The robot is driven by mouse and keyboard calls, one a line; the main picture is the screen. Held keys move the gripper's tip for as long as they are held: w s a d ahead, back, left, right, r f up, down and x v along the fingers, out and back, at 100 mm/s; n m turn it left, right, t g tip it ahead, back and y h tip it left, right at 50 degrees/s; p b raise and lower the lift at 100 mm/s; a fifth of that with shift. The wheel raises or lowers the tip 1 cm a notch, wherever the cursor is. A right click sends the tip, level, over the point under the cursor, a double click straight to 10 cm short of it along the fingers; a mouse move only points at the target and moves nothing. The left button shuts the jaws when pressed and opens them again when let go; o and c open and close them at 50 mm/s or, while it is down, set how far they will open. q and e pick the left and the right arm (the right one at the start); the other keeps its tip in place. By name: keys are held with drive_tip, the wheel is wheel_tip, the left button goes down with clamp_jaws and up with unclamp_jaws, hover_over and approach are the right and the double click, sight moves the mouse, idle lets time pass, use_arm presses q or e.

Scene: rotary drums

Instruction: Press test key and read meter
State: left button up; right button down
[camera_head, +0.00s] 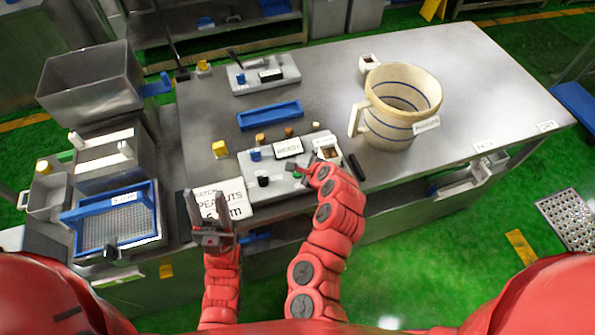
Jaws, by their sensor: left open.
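A light grey instrument panel (276,182) lies on the steel table, with a small labelled display (288,148), a blue knob (255,155), a black knob (263,179) and a pale square cup (327,148). The writing on the display is too small to read surely. I cannot tell which part is the test key. My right gripper (298,170) is over the panel's right front part and hides some of it; its fingers are too small to judge. My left gripper (207,198) is open and empty, fingers pointing up the picture, in front of a printed batch card (232,193).
A large cream mug (392,133) with blue bands stands right of the panel. Behind the panel are a blue tray (270,115) and a second grey panel (262,76). A yellow block (220,149) sits left. Metal bins and a blue-framed sieve (113,217) stand far left.

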sight(301, 175)
drive_tip(key=shift+f, duration=0.15)
drive_tip(key=shift+f, duration=0.25)
drive_tip(key=shift+f+b, duration=0.55)
drive_tip(key=shift+b, duration=0.05)
idle(0.5)
drive_tip(key=shift+r, duration=0.1)
drive_tip(key=shift+r+p, duration=0.85)
drive_tip(key=shift+r, duration=0.1)
wheel_tip(301, 175, up, 5)
drive_tip(key=p, duration=0.4)
idle(0.8)
